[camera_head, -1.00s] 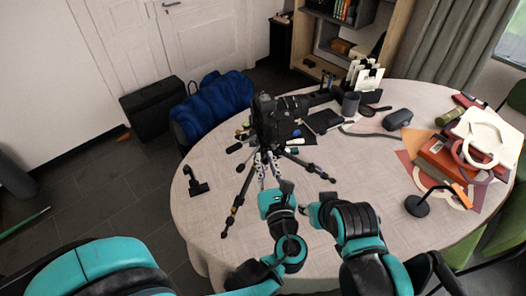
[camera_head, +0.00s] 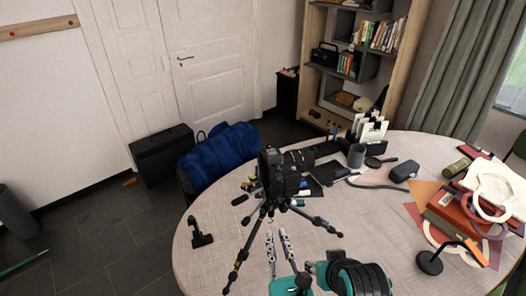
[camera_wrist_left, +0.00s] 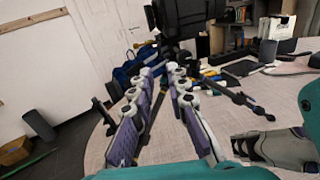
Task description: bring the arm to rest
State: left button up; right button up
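My left gripper (camera_head: 278,237) is in front of the camera tripod, near the table's front edge in the head view. Its two fingers stand apart with nothing between them, as the left wrist view (camera_wrist_left: 162,75) also shows. The tripod (camera_head: 268,212) stands on the round table (camera_head: 385,235) with a black camera (camera_head: 278,170) on top. In the wrist view the tripod and camera are beyond the fingertips. My right arm is beside the left one at the bottom of the head view. A grey part of it shows at the right of the wrist view; its fingers are not clear.
A black stand (camera_head: 200,236) is on the table's left. An orange-tipped lamp (camera_head: 430,262), papers and boxes crowd the right. A cup (camera_head: 356,155) and grey case (camera_head: 402,173) stand behind. The tabletop between tripod and lamp is mostly clear.

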pick_arm(q)
jog(key=w+a+f+n+g+y, duration=0.1)
jog(key=w+a+f+n+g, duration=0.2)
jog(key=a+n, duration=0.45)
jog(key=w+a+f+n+g+y, duration=0.1)
jog(key=a+f+n+g, duration=0.35)
jog(key=a+n, duration=0.35)
jog(key=s+a+n+g+h, duration=0.3)
jog(key=s+a+n, duration=0.4)
jog(key=n, duration=1.2)
jog(key=shift+s+a+r+h, duration=0.2)
jog(key=shift+a+r+h, duration=0.15)
jog(key=shift+a, duration=0.75)
